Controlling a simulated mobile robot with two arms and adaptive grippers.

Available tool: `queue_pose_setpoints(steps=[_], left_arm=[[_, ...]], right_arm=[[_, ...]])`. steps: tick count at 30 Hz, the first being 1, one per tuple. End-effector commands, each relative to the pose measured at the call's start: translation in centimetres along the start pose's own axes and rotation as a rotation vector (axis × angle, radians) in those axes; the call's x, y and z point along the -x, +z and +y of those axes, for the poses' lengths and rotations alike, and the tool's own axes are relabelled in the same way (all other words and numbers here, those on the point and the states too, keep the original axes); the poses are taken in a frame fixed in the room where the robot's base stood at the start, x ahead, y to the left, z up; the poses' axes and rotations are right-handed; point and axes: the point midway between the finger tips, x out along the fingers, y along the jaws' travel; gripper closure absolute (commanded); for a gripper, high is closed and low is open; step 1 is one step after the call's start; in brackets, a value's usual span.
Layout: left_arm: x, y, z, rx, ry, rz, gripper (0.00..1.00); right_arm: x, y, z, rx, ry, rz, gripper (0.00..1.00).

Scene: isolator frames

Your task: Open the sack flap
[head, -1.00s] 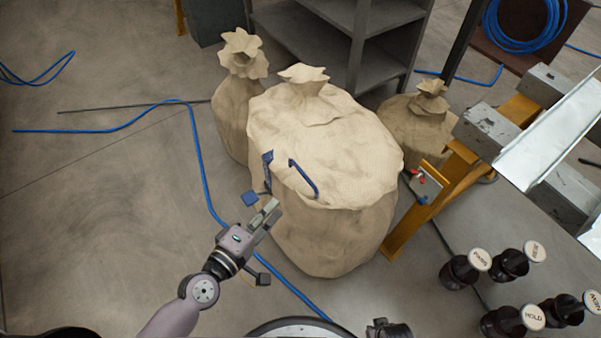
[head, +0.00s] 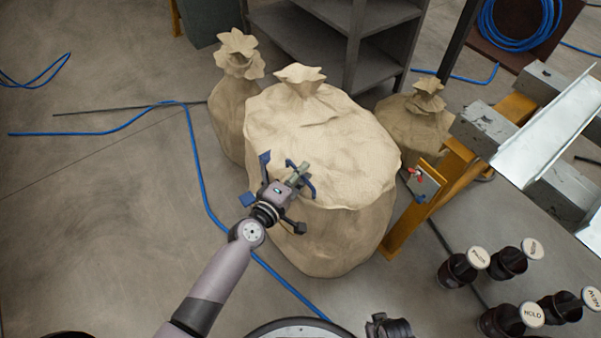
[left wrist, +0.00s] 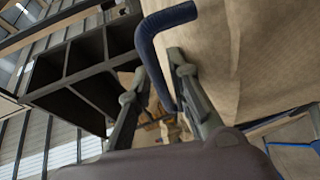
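The large tan sack (head: 335,150) stands upright with a gathered, tied neck. A curved dark blue handle (head: 311,190) is on its upper front side, and its bent tube shows large in the left wrist view (left wrist: 147,38). My left gripper (head: 300,170) is at this handle, partly covering it. In the left wrist view, my left gripper's fingers (left wrist: 158,68) are apart, and the handle's lower part runs down between them. I cannot tell whether they touch it. The flap's edge is not clear. I do not make out my right gripper.
Smaller tied sacks stand behind left (head: 235,105) and behind right (head: 420,120). A grey shelf (head: 365,50) is behind. A yellow-legged bench (head: 420,205) with a metal channel stands right; several dark labelled knobs (head: 460,270) are lower right. The left floor is mostly clear, with a blue hose (head: 200,170).

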Motion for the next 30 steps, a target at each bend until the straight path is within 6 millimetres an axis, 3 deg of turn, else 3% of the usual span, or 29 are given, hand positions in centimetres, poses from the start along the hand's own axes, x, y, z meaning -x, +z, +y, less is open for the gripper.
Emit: queue_pose_setpoints(steps=[4, 12, 30], left_arm=[[0.02, 0.01, 0.0, 0.0, 0.0, 0.0, 0.82], [0.05, 0.0, -0.02, 0.0, 0.0, 0.0, 1.0], [0.07, -0.02, -0.06, -0.001, -0.001, 0.0, 1.0]], right_arm=[[0.01, 0.1, 0.13, -0.001, 0.002, -0.001, 1.0], [-0.08, 0.29, 0.15, -0.001, 0.002, -0.003, 1.0], [-0.14, 0.43, 0.08, 0.0, 0.001, -0.004, 1.0]])
